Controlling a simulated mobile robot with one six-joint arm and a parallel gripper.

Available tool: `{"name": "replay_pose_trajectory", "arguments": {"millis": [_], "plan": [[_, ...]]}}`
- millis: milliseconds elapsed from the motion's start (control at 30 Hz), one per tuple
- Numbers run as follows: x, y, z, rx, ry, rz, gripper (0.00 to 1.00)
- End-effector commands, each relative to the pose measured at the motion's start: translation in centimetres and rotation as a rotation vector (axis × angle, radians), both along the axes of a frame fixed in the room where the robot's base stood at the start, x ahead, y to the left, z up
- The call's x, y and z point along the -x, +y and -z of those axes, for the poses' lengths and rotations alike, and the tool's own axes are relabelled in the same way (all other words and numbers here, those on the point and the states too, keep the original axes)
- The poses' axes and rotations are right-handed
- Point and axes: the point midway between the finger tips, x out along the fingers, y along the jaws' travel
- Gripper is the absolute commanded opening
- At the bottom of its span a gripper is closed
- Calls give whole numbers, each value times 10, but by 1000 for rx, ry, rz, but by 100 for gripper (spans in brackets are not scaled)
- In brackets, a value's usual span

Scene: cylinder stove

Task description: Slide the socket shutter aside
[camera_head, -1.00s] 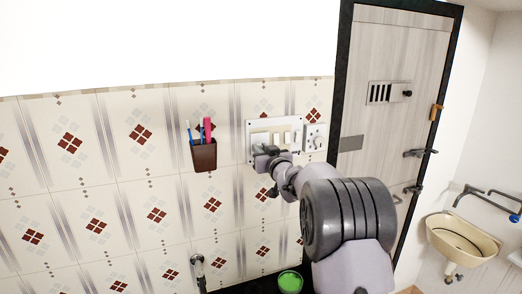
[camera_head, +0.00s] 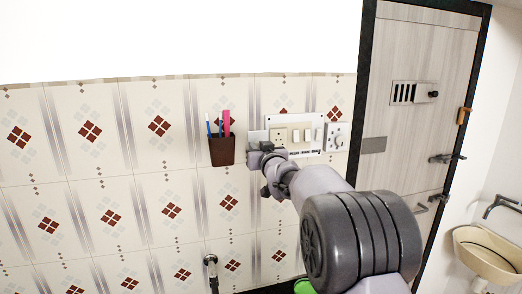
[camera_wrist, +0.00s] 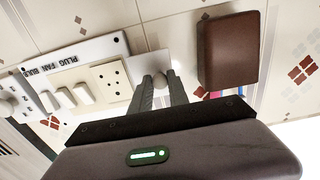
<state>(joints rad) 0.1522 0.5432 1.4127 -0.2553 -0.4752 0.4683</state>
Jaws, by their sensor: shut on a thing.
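The shutter (camera_head: 256,135) is a small pale plate that sticks out past the left edge of the white switchboard (camera_head: 317,121). In the wrist view the shutter (camera_wrist: 150,63) lies beside the socket (camera_wrist: 113,84), whose holes are uncovered. The socket also shows in the head view (camera_head: 279,134). My gripper (camera_head: 263,151) is at the shutter's lower part. In the wrist view my gripper (camera_wrist: 160,80) is shut on the shutter's small round knob, which the fingertips partly hide.
A brown holder (camera_head: 221,151) with a toothbrush and a pink item hangs on the tiled wall just left of the shutter. Switches and a second plate (camera_head: 336,137) are to the right. A door (camera_head: 412,90) stands further right.

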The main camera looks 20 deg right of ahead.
Motion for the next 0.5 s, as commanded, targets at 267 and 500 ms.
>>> {"name": "replay_pose_trajectory", "arguments": {"millis": [267, 500], "plan": [[0, 1, 0, 1, -1, -2, 43], [7, 1, 1, 1, 0, -2, 43]]}}
